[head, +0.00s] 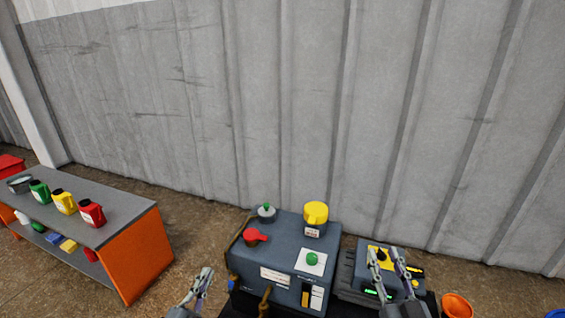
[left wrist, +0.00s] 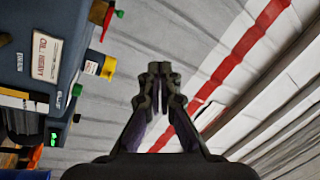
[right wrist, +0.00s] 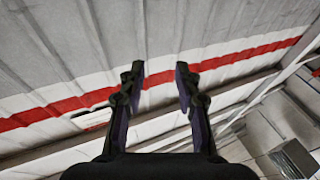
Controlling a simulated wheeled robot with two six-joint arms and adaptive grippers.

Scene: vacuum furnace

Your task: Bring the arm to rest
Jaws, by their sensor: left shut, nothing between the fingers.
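My left gripper (head: 203,278) is at the left of the blue-grey furnace unit (head: 268,245), low in the head view, apart from it. In the left wrist view its fingertips (left wrist: 160,70) meet with nothing between them. My right gripper (head: 388,258) is in front of the smaller box (head: 351,262) with a black knob on a yellow plate, partly hiding it. In the right wrist view its fingers (right wrist: 160,75) stand apart and empty. I cannot tell how far it is from the box. Both wrist views look towards the wall past the fingers.
The furnace unit carries a yellow cap (head: 316,212), a red handle (head: 255,236) and a green button (head: 312,258). A workbench (head: 125,208) with coloured jugs stands at the left. An orange bucket (head: 457,305) is at the lower right. Floor between bench and unit is clear.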

